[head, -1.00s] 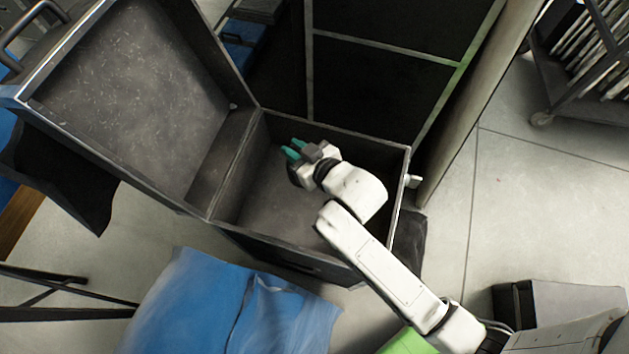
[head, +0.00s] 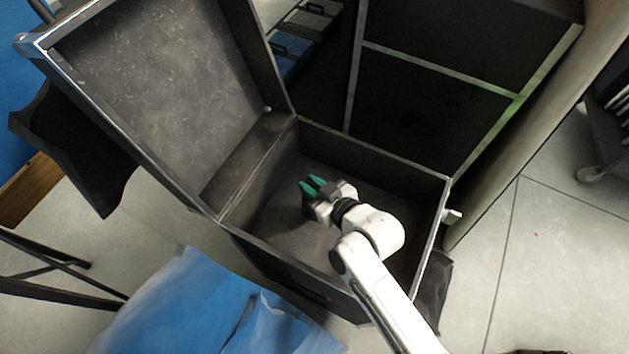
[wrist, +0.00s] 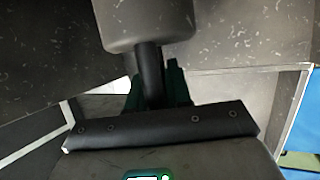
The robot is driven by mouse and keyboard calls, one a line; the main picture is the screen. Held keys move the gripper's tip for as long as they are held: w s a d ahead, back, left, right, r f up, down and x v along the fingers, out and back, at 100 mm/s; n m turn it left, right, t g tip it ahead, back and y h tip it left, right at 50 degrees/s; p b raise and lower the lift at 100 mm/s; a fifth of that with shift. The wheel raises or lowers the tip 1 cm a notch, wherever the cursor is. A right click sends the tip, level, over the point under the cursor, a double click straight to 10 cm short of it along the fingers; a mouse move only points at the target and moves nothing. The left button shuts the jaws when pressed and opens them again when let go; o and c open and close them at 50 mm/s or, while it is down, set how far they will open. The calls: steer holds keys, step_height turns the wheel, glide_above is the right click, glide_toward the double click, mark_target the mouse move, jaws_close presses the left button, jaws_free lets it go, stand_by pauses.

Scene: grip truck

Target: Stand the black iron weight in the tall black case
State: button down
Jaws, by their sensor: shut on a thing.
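The tall black case (head: 231,232) stands open in the head view, with its lid (head: 150,90) swung up to the left. My gripper (head: 312,185) is inside the case opening, its teal fingertips pointing up and left in the picture. In the wrist view my gripper (wrist: 155,85) is shut on the narrow neck of the black iron weight (wrist: 148,22). The weight's wide, rounded, grey-looking block lies beyond the fingers. In the head view the weight cannot be told apart from my gripper and the dark interior. Whether it touches the case floor cannot be seen.
A dark panelled cabinet (head: 430,105) stands behind the case. Blue cloth (head: 190,310) lies in front of it, and a black stand leg (head: 60,300) is at the lower left. A cart (head: 607,120) stands at the right. Floor (head: 540,250) right of the case is clear.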

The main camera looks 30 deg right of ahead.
steer(key=shift+w+f+b, duration=0.1)
steer(key=shift+f+b, duration=0.35)
steer(key=shift+f, duration=1.45)
steer(key=shift+f, duration=0.15)
steer(key=c, duration=1.4)
jaws_free()
steer(key=shift+f, duration=0.2)
steer(key=o, duration=0.3)
steer(key=shift+o, duration=0.2)
steer(key=shift+r, duration=0.2)
steer(key=v, duration=1.2)
steer(key=shift+p, duration=0.45)
steer(key=shift+f, duration=0.1)
